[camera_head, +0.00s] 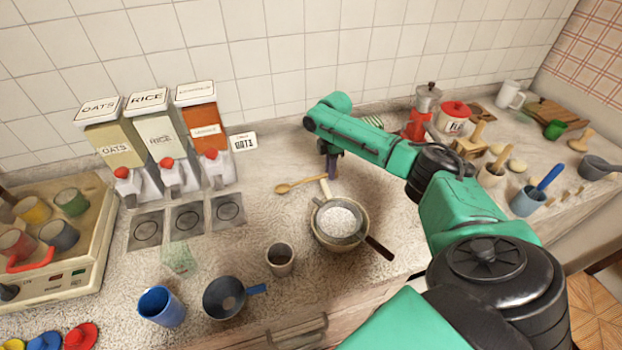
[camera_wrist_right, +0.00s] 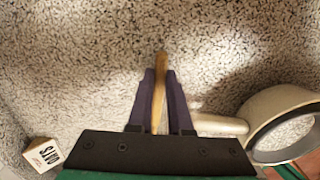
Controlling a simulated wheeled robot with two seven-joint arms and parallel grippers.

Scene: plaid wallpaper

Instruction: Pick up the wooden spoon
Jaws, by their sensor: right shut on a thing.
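The wooden spoon (camera_head: 302,183) is by the back of the counter, its bowl at the left and its handle running right to my right gripper (camera_head: 332,174). In the right wrist view, my right gripper (camera_wrist_right: 160,95) has its two dark fingers shut on the light wooden handle (camera_wrist_right: 161,66), one on each side. The spoon's bowl is not seen in that view. I cannot tell whether the spoon touches the counter or is slightly raised. My left gripper is in neither view.
A pan with a sieve (camera_head: 340,222) stands just in front of the gripper; its pale handle shows close beside the fingers in the wrist view (camera_wrist_right: 222,123). Dispensers (camera_head: 155,140) and an OATS card (camera_head: 243,142) stand left. Several mugs and utensils crowd the right.

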